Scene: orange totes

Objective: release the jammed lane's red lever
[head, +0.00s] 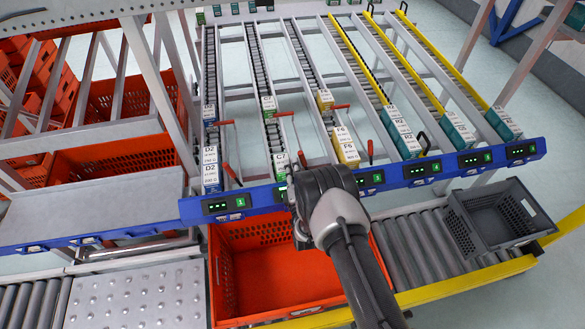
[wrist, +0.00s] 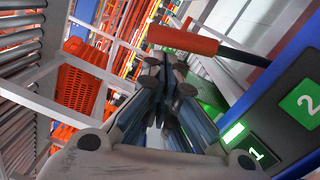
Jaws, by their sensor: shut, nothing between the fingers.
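My gripper (wrist: 166,82) is shut and empty in the wrist view. A red lever handle (wrist: 183,40) on a black rod lies across the picture just beyond its fingertips; I cannot tell whether they touch. In the head view my gripper's dark body (head: 318,184) is over the blue front rail, and its fingertips are hidden. Red levers stand along the rack lanes, among them one at the left (head: 231,173), one at the middle (head: 303,160) and one right of it (head: 370,151). I cannot tell which lane is jammed.
The blue rail (head: 440,171) carries several lit green displays. White-and-yellow boxes (head: 347,147) and teal boxes (head: 503,123) sit at the lane ends. An orange tote (head: 222,285) and a grey crate (head: 510,238) are below on the roller conveyor (head: 415,240).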

